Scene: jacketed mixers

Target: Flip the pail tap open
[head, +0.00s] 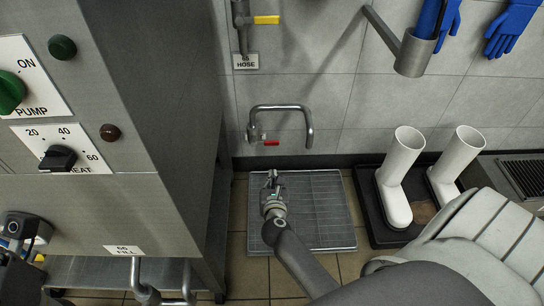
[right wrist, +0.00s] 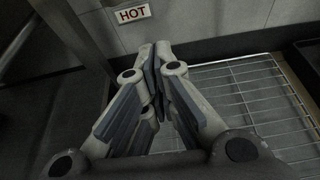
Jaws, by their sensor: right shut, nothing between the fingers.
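A wall tap (head: 280,109) with a bent metal spout and a small red lever (head: 271,143) sits low on the tiled wall in the head view. The lever lies roughly level, pointing right. My right gripper (head: 271,177) is below the tap in the picture, over the floor grate, and apart from the lever. Its fingers are together and empty, as the right wrist view (right wrist: 157,60) also shows.
A wire grate (head: 325,215) lies on the floor under the tap. A steel cabinet (head: 150,75) with knobs stands close on the left. White boots (head: 396,190) stand on a dark tray to the right. A yellow-handled hose valve (head: 266,20) is higher on the wall.

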